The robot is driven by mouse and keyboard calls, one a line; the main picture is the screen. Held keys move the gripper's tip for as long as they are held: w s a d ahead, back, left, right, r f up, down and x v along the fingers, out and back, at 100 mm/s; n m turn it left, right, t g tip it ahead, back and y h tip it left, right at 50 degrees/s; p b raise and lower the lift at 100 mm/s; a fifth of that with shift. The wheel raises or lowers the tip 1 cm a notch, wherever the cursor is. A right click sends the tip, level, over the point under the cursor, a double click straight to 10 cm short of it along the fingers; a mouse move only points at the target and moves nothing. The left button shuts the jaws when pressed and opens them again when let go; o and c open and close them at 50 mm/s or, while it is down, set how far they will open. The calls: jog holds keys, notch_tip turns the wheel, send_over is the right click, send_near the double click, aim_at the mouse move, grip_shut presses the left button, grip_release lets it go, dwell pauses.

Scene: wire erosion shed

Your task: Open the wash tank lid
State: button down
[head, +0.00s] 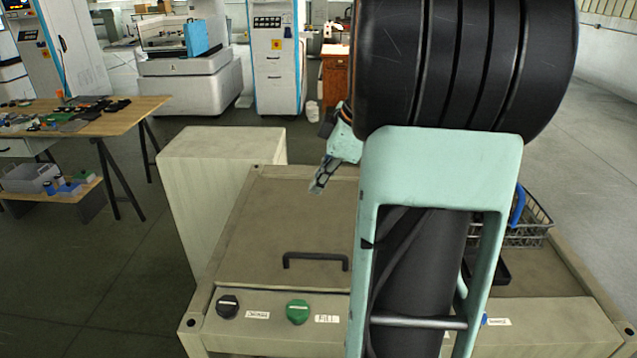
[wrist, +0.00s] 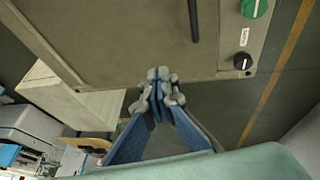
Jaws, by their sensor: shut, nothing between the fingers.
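The wash tank lid (head: 290,225) is a flat beige-grey panel on top of the tank, and it lies shut. Its black handle (head: 315,258) is a low bar near the lid's front edge. In the wrist view the lid (wrist: 120,35) fills the upper left, and part of the handle (wrist: 194,18) shows at the top. My gripper (head: 316,188) is above the far part of the lid in the head view, apart from the handle. In the wrist view the fingertips of my gripper (wrist: 160,85) are together and empty. My arm hides the lid's right side.
A black knob (head: 228,306) and a green knob (head: 298,311) sit on the front panel. A wire basket (head: 525,222) stands at the right on the tank top. A beige box (head: 215,190) adjoins the tank at left. A workbench (head: 110,118) with small tools is farther left.

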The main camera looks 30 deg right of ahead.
jog(key=c, duration=2.7)
grip_release()
jog(key=o, duration=0.7)
jog(key=shift+o, duration=0.2)
jog(key=v, duration=1.2)
